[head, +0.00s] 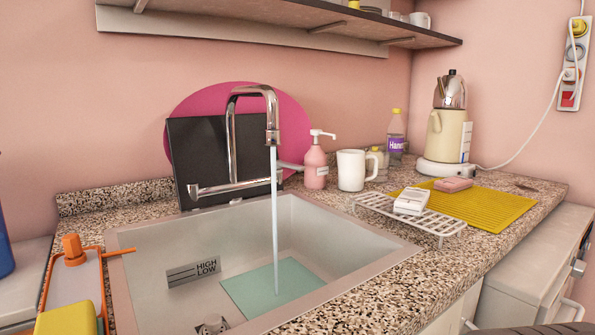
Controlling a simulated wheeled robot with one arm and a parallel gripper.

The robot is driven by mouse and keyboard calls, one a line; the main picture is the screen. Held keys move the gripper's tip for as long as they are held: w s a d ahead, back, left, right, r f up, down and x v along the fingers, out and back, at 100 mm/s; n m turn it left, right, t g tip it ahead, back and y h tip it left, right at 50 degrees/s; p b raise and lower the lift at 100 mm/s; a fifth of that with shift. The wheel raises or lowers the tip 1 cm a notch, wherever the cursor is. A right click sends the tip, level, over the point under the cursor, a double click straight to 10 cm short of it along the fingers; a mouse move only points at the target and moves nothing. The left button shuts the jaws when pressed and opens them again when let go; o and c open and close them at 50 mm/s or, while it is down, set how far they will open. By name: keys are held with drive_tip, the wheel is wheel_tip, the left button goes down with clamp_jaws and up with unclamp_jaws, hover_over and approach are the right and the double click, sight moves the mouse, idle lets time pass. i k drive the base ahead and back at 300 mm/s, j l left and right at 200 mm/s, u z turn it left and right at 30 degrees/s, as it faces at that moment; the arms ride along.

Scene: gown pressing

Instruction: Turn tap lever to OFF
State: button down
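The chrome tap (232,140) stands behind the sink, with its spout curving over to the right. A steady stream of water (275,215) runs from the spout down into the basin. A long chrome bar, apparently the tap lever (228,187), lies nearly level across the tap's base, and its left end has a small upright knob. Where the lever's ON and OFF positions lie cannot be told. The pale sink (345,290) has a label reading HIGH and LOW on its inner wall. My gripper is not in view.
A black board (196,145) and a magenta disc (190,100) stand close behind the tap. A pink soap pump (315,165), white mug (351,170) and wire rack (390,214) stand to its right. An orange-capped bottle (75,250) is left of the sink. A shelf hangs above.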

sight(280, 162)
drive_tip(key=k+l+u, duration=0.1)
drive_tip(key=k+l, duration=0.7)
drive_tip(key=k, duration=0.05)
